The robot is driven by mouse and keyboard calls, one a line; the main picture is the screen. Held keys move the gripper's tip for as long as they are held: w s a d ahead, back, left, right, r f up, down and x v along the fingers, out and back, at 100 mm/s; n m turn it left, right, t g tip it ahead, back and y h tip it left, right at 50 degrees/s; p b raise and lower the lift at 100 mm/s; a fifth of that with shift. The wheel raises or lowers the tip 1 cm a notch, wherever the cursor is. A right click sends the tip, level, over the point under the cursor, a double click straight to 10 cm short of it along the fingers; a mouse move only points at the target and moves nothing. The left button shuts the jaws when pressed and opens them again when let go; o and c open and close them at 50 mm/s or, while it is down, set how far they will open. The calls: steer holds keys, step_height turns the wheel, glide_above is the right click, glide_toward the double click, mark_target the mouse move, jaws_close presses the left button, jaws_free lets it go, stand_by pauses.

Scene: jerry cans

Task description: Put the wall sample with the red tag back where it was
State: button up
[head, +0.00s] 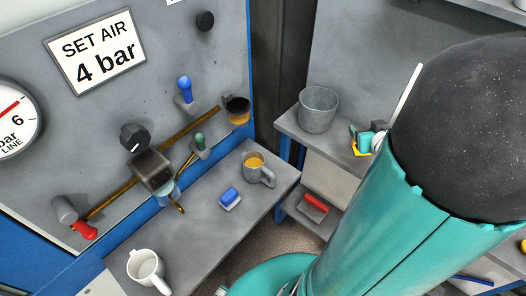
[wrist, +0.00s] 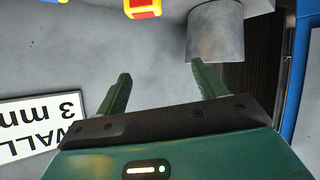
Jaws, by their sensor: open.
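My gripper (wrist: 160,70) is open in the wrist view, with its two green fingers apart and nothing between them. A yellow block with a red face (wrist: 143,8) is cut off by the top edge of that view, beyond the fingertips. In the head view a red-topped grey piece (head: 315,203) lies on a lower shelf right of the table. I cannot tell which of these is the wall sample with the red tag. An upside-down sign (wrist: 38,122) reading WALL 3 mm is at left in the wrist view.
A grey bucket (head: 319,110) stands on the right bench; it also shows in the wrist view (wrist: 215,34). The near table (head: 205,235) holds a full mug (head: 258,170), a blue-topped block (head: 230,198) and a white mug (head: 147,268). A valve panel stands behind.

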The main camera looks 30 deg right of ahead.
steer(key=w+a+r+g, duration=0.2)
steer(key=w+a+r, duration=0.3)
steer(key=a+r, duration=0.25)
steer(key=s+a+r+n+g+y, duration=0.1)
steer(key=s+a+r+n+y, duration=0.1)
steer(key=a, duration=1.2)
steer(key=s+a+r+n+g+y, duration=0.1)
steer(key=s+a+y, duration=0.3)
steer(key=a, duration=1)
steer(key=shift+s+r+n+g, duration=0.45)
steer(key=shift+s+g, duration=0.15)
steer(key=shift+s, duration=0.5)
steer(key=c, duration=0.6)
steer(key=shift+d, duration=0.15)
steer(key=shift+c, duration=0.7)
steer(key=shift+d, duration=0.15)
